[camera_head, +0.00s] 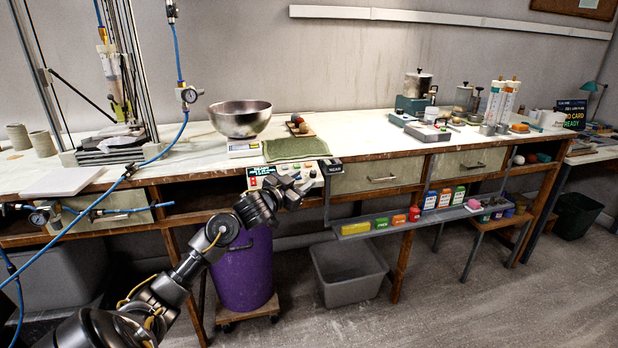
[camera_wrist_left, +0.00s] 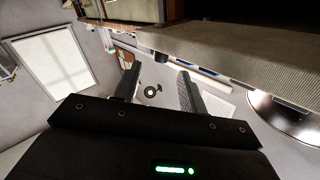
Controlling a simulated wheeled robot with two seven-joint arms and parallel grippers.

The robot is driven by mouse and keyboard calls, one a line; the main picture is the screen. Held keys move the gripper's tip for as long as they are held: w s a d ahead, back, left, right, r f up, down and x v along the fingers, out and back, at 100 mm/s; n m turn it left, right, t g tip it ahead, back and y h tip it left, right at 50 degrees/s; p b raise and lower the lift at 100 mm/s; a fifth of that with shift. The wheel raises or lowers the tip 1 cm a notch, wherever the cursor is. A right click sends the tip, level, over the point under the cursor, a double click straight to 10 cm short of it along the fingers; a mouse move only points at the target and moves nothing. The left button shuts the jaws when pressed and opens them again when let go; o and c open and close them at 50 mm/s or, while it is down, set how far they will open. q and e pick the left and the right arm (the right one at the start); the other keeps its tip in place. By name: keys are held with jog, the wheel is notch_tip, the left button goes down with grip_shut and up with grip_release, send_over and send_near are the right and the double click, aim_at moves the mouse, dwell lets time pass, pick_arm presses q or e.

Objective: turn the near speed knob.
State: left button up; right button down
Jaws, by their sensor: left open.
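A pale control box (camera_head: 311,180) with small coloured knobs or buttons sits at the bench's front edge, between two dark display panels. My left gripper (camera_head: 296,186) is in front of it and hides part of its face. Which small control is the near speed knob cannot be told. In the left wrist view my left gripper (camera_wrist_left: 158,78) has its fingers apart, with nothing held between them. A dark round part with a pale centre (camera_wrist_left: 150,92) shows between the fingers, but I cannot tell what it is or whether the fingers touch the box.
A green towel (camera_head: 296,147) and a steel bowl (camera_head: 240,119) are on the bench behind the box. A dark display with green text (camera_head: 260,177) is at its left. A purple bin (camera_head: 243,268) and a grey tub (camera_head: 349,283) stand below.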

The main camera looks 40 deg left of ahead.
aim_at(312, 174)
pick_arm(q)
jog(key=shift+w+a, duration=0.15)
jog(key=shift+w, duration=1.85)
pick_arm(e)
jog(key=shift+r, duration=0.25)
pick_arm(q)
jog(key=shift+c, duration=0.3)
grip_shut()
